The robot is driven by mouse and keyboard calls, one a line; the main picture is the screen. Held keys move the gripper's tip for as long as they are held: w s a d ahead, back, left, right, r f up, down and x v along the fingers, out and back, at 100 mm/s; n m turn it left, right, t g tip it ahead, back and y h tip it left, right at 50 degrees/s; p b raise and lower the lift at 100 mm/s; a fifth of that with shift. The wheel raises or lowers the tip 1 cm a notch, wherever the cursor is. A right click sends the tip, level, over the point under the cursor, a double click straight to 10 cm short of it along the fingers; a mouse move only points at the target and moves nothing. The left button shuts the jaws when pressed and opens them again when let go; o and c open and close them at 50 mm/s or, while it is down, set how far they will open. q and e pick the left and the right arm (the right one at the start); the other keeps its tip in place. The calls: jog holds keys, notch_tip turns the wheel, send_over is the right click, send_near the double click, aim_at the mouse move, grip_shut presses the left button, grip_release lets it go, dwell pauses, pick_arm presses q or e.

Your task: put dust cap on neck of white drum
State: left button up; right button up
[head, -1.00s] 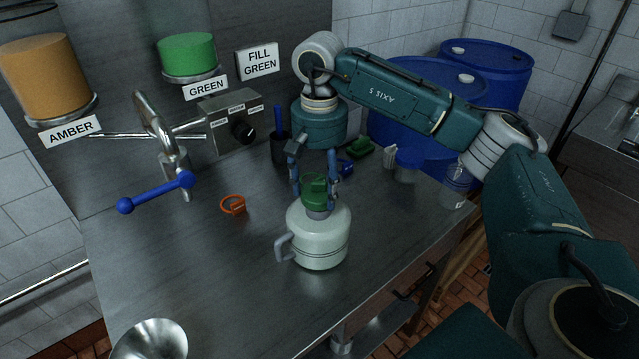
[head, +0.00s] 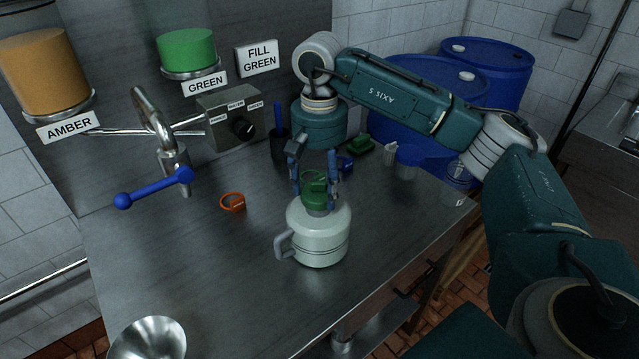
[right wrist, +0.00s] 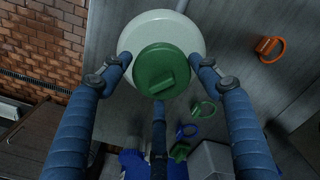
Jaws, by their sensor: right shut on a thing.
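The white drum (head: 322,240), with a grey side handle, stands upright on the steel table. A green dust cap (head: 316,199) with a raised grip bar sits at the top of its neck, and the neck is mostly hidden under it. My right gripper (head: 314,197) points straight down and is shut on the green cap, its blue fingers around the cap's sides. In the right wrist view the cap (right wrist: 162,70) lies over the drum top (right wrist: 150,30), between the fingers. Whether the cap is fully seated I cannot tell. My left gripper is not in view.
An orange ring cap (head: 233,202) lies left of the drum. A blue cap (head: 345,164), a green block-like piece (head: 361,145) and clear cups (head: 406,160) are behind. A tap with a blue lever (head: 155,190) is left, a metal funnel (head: 150,338) at front left.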

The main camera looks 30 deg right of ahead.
jog(key=shift+f+b, duration=0.75)
jog(key=shift+f, duration=0.25)
jog(key=o, duration=0.9)
jog(key=shift+o, duration=0.2)
notch_tip(320, 180, up, 12)
